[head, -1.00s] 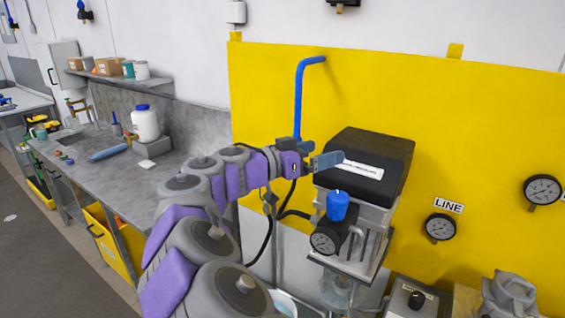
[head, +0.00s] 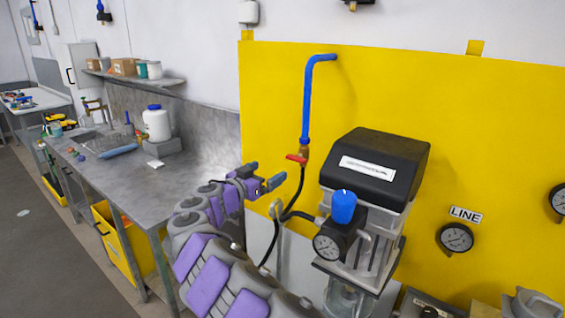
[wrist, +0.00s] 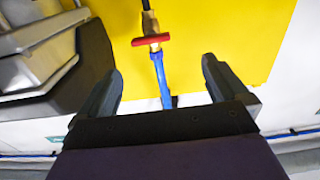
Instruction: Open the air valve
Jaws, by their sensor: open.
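The air valve is a small brass body (head: 303,152) with a red handle (head: 296,158), at the lower end of a blue pipe (head: 306,105) against the yellow panel. The handle lies crosswise to the pipe. In the wrist view the red handle (wrist: 150,40) shows beyond the fingertips, with the blue pipe (wrist: 162,82) running between the fingers. My gripper (head: 267,174) is open and empty, below and left of the handle in the head view. It also shows in the wrist view (wrist: 161,66). It does not touch the valve.
A black-topped machine (head: 375,168) stands close right of the valve, with a blue-capped regulator (head: 343,207) and a gauge (head: 327,246) in front. A dark hose (head: 290,203) hangs below the valve. A grey workbench (head: 130,185) stands at the left.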

